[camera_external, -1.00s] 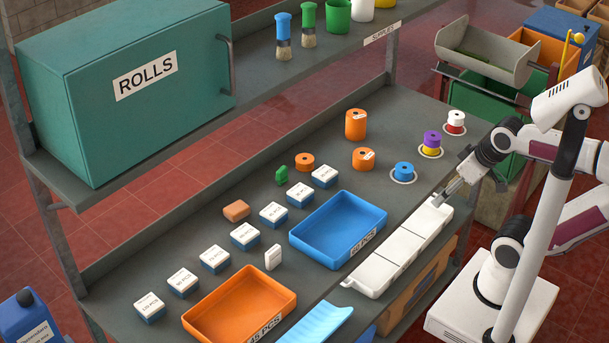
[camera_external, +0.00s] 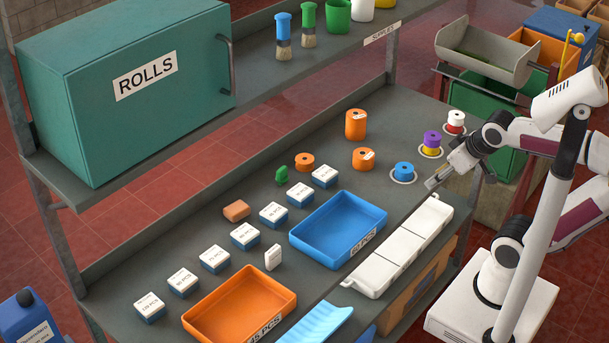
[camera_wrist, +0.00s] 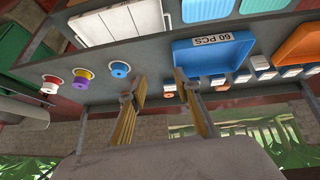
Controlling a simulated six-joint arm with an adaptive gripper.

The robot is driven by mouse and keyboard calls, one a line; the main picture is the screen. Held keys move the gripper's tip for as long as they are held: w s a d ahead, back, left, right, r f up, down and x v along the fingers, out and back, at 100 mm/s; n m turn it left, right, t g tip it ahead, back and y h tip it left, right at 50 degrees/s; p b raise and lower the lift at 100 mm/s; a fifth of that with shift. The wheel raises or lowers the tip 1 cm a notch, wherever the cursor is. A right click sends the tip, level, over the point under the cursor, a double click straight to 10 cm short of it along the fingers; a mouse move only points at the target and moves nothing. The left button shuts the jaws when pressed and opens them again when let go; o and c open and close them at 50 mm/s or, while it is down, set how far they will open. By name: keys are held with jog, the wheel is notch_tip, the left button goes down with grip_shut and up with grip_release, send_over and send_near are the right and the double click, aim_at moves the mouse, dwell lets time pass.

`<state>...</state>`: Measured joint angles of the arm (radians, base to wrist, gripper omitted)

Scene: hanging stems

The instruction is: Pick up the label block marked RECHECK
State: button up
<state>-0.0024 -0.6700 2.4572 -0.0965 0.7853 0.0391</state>
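Several label blocks with white tops and blue sides stand in a slanting row on the grey bench, from the near-left block (camera_external: 149,307) to the far-right block (camera_external: 324,177). Their print is mostly too small to read; I cannot tell which one says RECHECK. A white block (camera_external: 273,257) stands upright beside the orange tray. My gripper (camera_external: 432,184) is above the right part of the bench, near the blue spool and apart from the blocks. In the wrist view my gripper (camera_wrist: 161,80) has its fingers spread with nothing between them.
A blue tray (camera_external: 294,239) and an orange tray (camera_external: 190,317) lie in front of the blocks. Spools (camera_external: 404,172) and orange rolls (camera_external: 355,124) stand at the back right. The shelf with the ROLLS cabinet (camera_external: 120,95) overhangs the back.

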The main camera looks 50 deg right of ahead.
jog(key=w+d+r+n+t, duration=0.1)
jog(key=w+r+t, duration=0.15)
jog(key=w, duration=0.75)
jog(key=w+r+n+t, duration=0.2)
jog(key=w+r, duration=0.2)
jog(key=w, duration=0.6)
jog(key=w+a+n+t+y, duration=0.2)
jog(key=w+a+n+y, duration=0.25)
jog(key=w+a, duration=0.75)
jog(key=w+a+f+n+g+y, duration=0.4)
jog(key=w+a+f+n+y, duration=0.15)
jog(key=a+f, duration=0.4)
jog(key=s+a+f+n+g+y, duration=0.1)
jog(key=s+a+f+g, duration=0.1)
jog(key=s+f+g, duration=0.1)
jog(key=s+a+f+n+g+y, duration=0.2)
jog(key=s+a+f+g, duration=0.1)
jog(key=s+f, duration=0.1)
jog(key=s+a+f+n+g+y, duration=0.1)
jog(key=s+a+f+n+g, duration=0.1)
jog(key=f, duration=0.3)
jog(key=shift+s+a+g, duration=0.55)
jog(key=shift+s+g, duration=0.2)
jog(key=shift+s, duration=0.15)
